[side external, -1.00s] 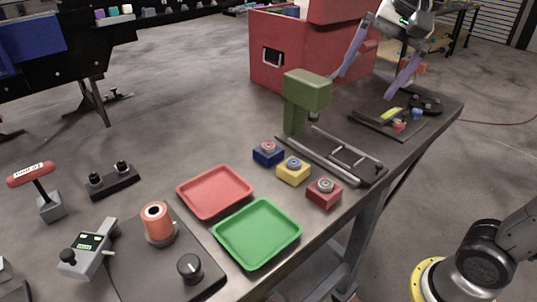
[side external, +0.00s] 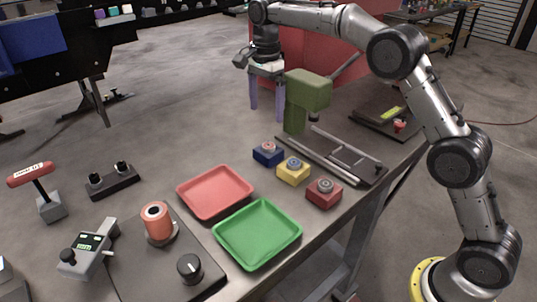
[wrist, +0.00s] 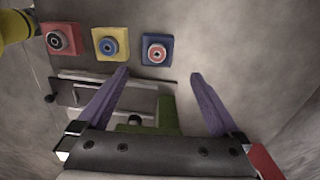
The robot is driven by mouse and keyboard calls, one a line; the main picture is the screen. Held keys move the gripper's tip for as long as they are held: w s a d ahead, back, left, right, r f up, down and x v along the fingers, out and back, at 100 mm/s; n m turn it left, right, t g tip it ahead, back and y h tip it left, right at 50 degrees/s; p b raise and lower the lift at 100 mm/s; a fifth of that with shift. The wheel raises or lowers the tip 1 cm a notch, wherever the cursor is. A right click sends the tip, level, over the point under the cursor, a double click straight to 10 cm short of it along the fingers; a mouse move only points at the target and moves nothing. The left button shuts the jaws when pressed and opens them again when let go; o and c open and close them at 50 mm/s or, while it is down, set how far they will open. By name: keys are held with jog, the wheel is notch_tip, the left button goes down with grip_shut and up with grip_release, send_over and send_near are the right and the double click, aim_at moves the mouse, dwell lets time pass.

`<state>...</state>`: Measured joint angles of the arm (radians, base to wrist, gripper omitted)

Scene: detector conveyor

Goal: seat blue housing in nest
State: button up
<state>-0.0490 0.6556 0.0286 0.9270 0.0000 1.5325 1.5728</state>
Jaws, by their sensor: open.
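The blue housing (side external: 267,158), a small block with a red ring on top, sits upright on the bench at the back end of a row of three. In the wrist view the blue housing (wrist: 145,60) lies beyond the fingertips, roughly midway between them. My gripper (side external: 267,114) is open and empty, its purple fingers pointing down above the bench behind the green press. It also shows in the wrist view (wrist: 160,75), apart from the housing. A dark fixture with metal rails (side external: 350,163) lies under the press; I cannot clearly tell a nest in it.
The yellow housing (side external: 293,177) and red housing (side external: 323,199) stand beside the blue one. The green press (side external: 306,92) stands close to my gripper. A red tray (side external: 215,192) and green tray (side external: 257,233) are empty. A large red box (side external: 350,65) stands behind.

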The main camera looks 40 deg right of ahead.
aim_at(268, 145)
notch_tip(268, 145, down, 7)
jog(key=shift+s+f, duration=0.1)
jog(key=shift+f, duration=0.05)
jog(key=shift+s+d+f, duration=0.1)
jog(key=shift+f, duration=1.25)
jog(key=shift+s+d+f, duration=0.1)
jog(key=shift+f, duration=1.2)
jog(key=shift+c, duration=0.3)
jog(key=c, duration=1.4)
jog(key=shift+r, duration=0.15)
grip_shut()
